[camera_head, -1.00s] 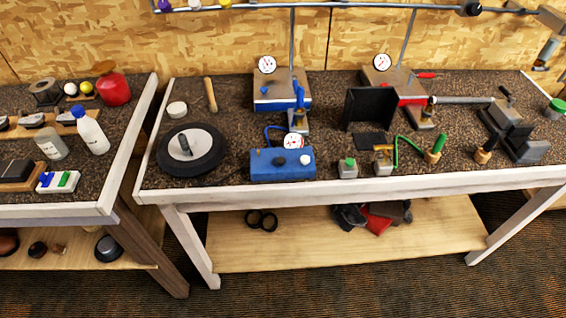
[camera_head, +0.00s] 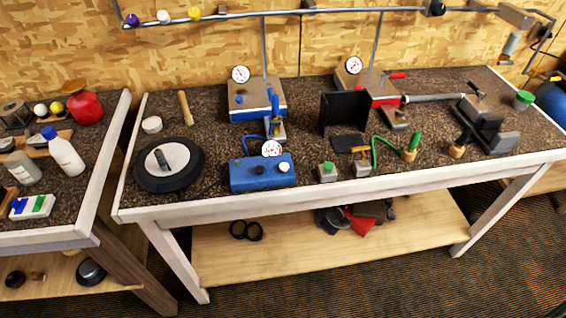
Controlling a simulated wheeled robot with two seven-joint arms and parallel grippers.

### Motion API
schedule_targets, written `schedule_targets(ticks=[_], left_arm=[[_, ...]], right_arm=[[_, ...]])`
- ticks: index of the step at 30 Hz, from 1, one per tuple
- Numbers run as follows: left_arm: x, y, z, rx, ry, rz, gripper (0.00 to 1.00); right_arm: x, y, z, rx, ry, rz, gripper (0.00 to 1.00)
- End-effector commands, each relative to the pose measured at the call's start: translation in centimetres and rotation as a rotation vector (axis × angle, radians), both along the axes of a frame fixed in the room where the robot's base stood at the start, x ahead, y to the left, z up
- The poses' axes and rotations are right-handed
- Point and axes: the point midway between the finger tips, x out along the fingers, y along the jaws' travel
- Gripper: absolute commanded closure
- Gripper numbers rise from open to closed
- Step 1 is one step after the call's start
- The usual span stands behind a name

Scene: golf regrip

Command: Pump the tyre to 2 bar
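A black tyre (camera_head: 183,178) with a pale hub lies flat at the left end of the main workbench in the head view. A small dark piece stands on its hub. A blue hose (camera_head: 250,140) rises behind the box. The gauge's needle is too small to read. Neither of my grippers is in view.
A blue-and-grey gauge stand (camera_head: 254,99) and a red-and-grey one (camera_head: 369,88) stand at the back. A grey vise (camera_head: 490,128) is at the right. A second bench with bottles (camera_head: 64,153) stands left across a narrow gap. The bench's front edge is white (camera_head: 340,190).

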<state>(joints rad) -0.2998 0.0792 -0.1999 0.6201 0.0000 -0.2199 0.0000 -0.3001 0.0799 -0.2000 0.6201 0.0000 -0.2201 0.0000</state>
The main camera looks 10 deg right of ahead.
Motion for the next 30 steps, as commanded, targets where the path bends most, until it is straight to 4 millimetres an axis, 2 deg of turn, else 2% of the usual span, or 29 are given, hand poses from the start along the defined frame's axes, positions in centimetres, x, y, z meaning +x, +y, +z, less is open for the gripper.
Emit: schedule_targets(ticks=[3, 5, 7, 8, 30], left_arm=[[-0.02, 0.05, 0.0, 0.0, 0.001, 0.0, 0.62], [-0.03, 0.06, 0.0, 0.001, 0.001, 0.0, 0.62], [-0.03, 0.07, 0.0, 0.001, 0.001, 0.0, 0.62], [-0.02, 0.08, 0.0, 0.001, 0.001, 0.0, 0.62], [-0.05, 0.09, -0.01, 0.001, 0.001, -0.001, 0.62]], right_arm=[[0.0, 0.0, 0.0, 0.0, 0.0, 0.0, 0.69], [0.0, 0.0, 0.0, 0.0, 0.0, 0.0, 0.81], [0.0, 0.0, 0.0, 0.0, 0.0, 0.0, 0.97], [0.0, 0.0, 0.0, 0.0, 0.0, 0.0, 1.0], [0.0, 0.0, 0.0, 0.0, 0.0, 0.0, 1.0]])
